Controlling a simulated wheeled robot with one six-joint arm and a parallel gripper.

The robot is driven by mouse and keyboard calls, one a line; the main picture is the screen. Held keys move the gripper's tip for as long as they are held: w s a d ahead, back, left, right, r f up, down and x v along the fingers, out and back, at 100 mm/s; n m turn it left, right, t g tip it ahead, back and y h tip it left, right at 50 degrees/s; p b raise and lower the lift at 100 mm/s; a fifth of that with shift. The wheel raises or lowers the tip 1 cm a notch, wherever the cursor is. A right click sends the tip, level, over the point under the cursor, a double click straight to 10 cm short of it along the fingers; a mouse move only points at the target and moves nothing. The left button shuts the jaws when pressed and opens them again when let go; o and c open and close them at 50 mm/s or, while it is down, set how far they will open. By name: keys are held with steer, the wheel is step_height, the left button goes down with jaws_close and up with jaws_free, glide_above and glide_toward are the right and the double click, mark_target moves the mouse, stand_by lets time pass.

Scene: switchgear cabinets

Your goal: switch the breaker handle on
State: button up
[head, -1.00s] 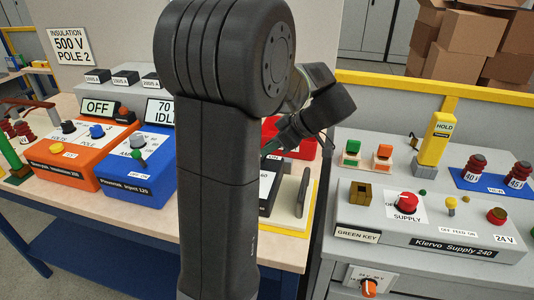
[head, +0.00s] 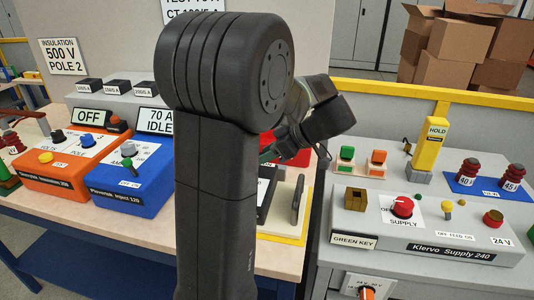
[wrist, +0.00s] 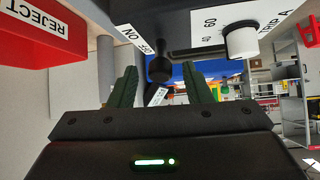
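The breaker handle (wrist: 159,70) is a short black lever with a round knob. It sticks out of the dark breaker body (wrist: 180,30), next to a label with ON and OFF. My gripper (wrist: 160,78) is open in the wrist view, with one green finger on each side of the knob in the picture. I cannot tell whether either finger touches it. In the head view my gripper (head: 272,152) is near the breaker (head: 267,190), which my arm partly hides; the handle cannot be made out there.
A white TRIP A dial (wrist: 241,40) sits beside the handle. A red REJECT bin (wrist: 40,35) is close on the left. In the head view, a grey Klervo supply panel (head: 420,235) stands right of the breaker, and orange (head: 60,180) and blue (head: 130,195) testers stand left.

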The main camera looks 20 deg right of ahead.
steer(key=v, duration=1.3)
steer(key=shift+s+d+r, duration=0.2)
steer(key=shift+d+r, duration=0.05)
steer(key=shift+a, duration=0.1)
steer(key=x, duration=1.3)
steer(key=shift+w+a+f, duration=0.2)
steer(key=shift+w, duration=0.1)
